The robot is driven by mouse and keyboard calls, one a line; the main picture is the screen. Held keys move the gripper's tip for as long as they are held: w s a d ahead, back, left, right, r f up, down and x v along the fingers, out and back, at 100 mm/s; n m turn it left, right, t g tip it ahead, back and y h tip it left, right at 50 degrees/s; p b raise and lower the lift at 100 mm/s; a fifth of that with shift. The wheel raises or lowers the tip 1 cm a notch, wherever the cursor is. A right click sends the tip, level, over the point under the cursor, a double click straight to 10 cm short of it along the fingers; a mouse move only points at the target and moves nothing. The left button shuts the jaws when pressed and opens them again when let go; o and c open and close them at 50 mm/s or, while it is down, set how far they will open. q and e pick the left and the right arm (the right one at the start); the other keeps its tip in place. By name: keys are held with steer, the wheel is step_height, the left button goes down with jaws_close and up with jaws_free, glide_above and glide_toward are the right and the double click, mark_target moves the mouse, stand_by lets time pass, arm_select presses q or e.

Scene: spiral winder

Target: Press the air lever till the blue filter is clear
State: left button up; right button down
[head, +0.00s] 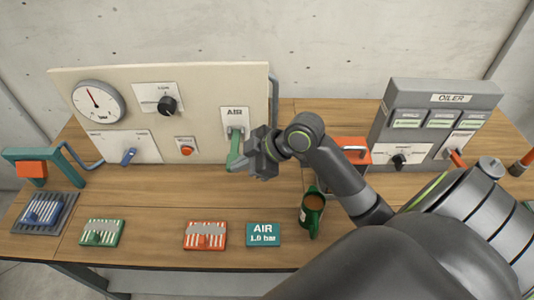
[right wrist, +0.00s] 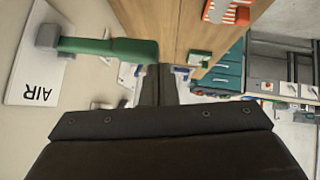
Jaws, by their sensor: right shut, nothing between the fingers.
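The green air lever (head: 235,148) hangs from the AIR plate (head: 234,115) on the beige panel. In the right wrist view the lever (right wrist: 110,48) juts out from its grey mount, its free end close to my fingers. My right gripper (head: 252,164) is shut and empty beside the lever, just to its right in the head view; I cannot tell if it touches. Its closed fingers (right wrist: 158,85) also show in the right wrist view. The blue filter (head: 43,212) lies in a dark tray (head: 62,224) at far left, with pale stripes; any dirt is too small to tell. My left gripper is out of view.
The panel carries a gauge (head: 98,102), black knob (head: 167,106), red button (head: 186,150) and blue lever (head: 129,157). The oiler (head: 440,115) stands right.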

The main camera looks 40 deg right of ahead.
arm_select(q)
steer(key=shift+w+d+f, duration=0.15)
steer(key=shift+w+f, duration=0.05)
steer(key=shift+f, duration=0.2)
arm_select(e)
steer(key=v, duration=0.8)
steer(key=shift+s+d, duration=0.2)
steer(key=shift+s, duration=0.25)
stand_by(0.8)
